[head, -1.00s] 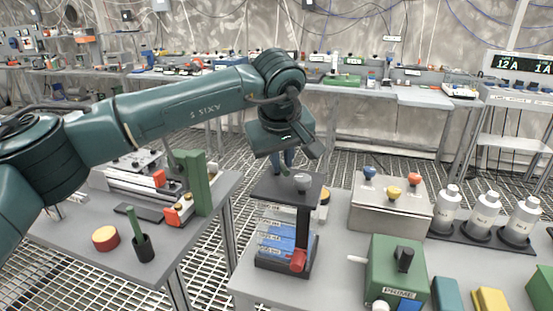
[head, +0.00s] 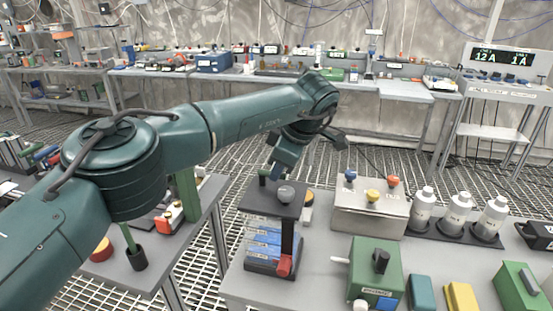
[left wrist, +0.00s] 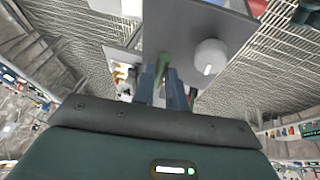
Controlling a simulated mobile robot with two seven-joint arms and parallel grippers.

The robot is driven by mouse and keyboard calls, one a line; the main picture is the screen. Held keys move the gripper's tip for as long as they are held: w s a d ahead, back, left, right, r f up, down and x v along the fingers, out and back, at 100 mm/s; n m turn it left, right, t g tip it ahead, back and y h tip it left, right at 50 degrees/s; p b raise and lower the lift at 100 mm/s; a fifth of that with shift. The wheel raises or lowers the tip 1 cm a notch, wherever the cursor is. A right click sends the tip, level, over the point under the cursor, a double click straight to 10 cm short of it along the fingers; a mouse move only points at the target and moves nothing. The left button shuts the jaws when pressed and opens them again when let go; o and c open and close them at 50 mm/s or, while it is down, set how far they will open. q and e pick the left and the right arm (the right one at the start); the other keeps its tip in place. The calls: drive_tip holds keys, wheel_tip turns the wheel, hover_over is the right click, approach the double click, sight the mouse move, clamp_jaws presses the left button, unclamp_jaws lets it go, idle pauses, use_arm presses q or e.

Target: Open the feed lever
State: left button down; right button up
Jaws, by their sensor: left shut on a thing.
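A feeder stand with a dark flat top plate (head: 258,200) stands on the grey table. A grey round knob (head: 286,193) sits on the plate and also shows in the left wrist view (left wrist: 210,57). A small green lever (left wrist: 163,66) stands up from the plate beside the knob; I take it for the feed lever. My left gripper (left wrist: 163,80) is shut on the green lever, with a blue-grey finger on each side. In the head view the left gripper (head: 272,168) reaches down to the plate's far edge. My right gripper is not in view.
Blue packs (head: 264,244) and a red part (head: 284,266) are below the plate. A metal box with coloured knobs (head: 368,208), white bottles (head: 458,212) and a green box (head: 375,268) stand to the right. A gap separates the two front tables.

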use_arm(q)
drive_tip(key=shift+w+r+n, duration=0.1)
drive_tip(key=shift+r+n, duration=0.05)
drive_tip(key=shift+n, duration=0.15)
drive_tip(key=shift+w+d+p, duration=0.1)
drive_tip(key=shift+p, duration=0.3)
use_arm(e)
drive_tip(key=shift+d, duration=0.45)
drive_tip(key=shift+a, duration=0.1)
use_arm(q)
drive_tip(key=c, duration=1.4)
unclamp_jaws()
drive_tip(key=shift+c, duration=0.2)
